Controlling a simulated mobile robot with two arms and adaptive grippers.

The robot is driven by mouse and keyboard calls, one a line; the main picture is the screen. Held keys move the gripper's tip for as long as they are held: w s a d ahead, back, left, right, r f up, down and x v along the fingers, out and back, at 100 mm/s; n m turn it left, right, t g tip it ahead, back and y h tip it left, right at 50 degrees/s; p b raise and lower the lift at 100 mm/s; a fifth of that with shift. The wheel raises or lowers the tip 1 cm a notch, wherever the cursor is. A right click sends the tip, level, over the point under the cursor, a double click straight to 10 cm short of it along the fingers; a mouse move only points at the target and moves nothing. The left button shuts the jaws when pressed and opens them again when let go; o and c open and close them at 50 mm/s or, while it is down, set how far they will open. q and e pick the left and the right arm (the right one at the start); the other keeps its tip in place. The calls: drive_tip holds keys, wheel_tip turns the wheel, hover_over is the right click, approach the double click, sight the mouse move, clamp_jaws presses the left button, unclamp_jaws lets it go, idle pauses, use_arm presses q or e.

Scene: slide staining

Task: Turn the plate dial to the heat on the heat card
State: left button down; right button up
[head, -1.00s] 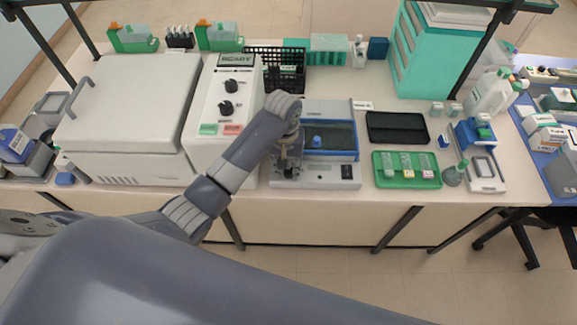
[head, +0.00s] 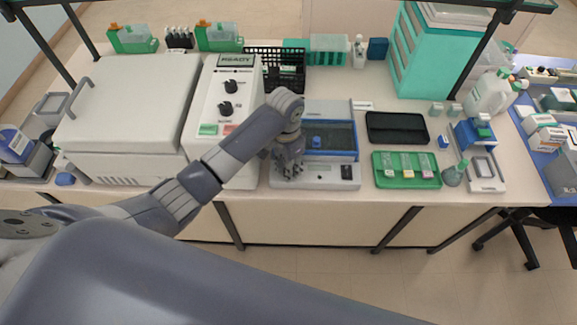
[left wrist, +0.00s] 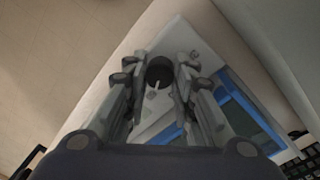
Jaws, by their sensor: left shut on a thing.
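The plate (head: 328,184) is a low light-grey unit with a blue-rimmed dark well, at the front middle of the bench. In the left wrist view, its black round dial (left wrist: 160,72) with a white pointer mark sits between my fingers. My left gripper (left wrist: 159,85) is shut on the dial from above. In the head view, my left gripper (head: 287,170) is at the plate's front left corner and hides the dial. A small white card (head: 362,105) lies behind the plate at the right; its print is too small to read. My right gripper is not in view.
A large white machine (head: 135,110) with a control box (head: 222,130) stands left of the plate. Right of it are a black tray (head: 397,127) and a green rack (head: 407,183) with several slides. A black basket (head: 290,55) stands behind. The bench's front edge is close.

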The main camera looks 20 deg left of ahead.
use_arm(q)
drive_tip(key=shift+m, duration=0.4)
drive_tip(key=c, duration=1.3)
unclamp_jaws()
drive_tip(key=r, duration=1.2)
drive_tip(key=shift+w+a, duration=0.15)
drive_tip(key=shift+a, duration=0.1)
drive_tip(key=shift+f, duration=0.1)
